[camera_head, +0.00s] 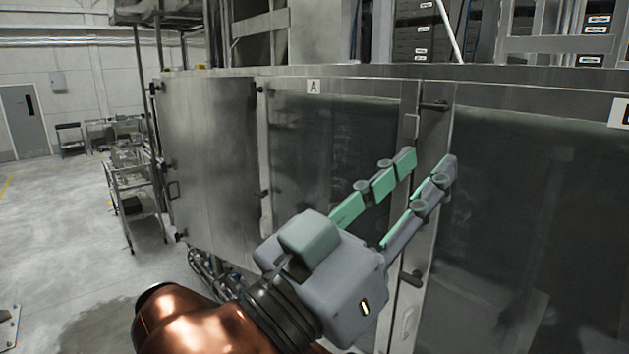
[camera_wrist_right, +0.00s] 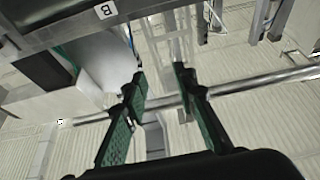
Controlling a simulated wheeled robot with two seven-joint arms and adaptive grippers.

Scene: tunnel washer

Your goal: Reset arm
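The tunnel washer (camera_head: 330,140) has a metal frame and dark glass panels; one panel carries the label A. Whether the fingertips touch the washer's frame I cannot tell.
Metal carts (camera_head: 130,190) stand on the open grey floor (camera_head: 60,240) further left. A grey door (camera_head: 24,120) is in the far wall. A horizontal pipe (camera_wrist_right: 250,82) crosses the right wrist view.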

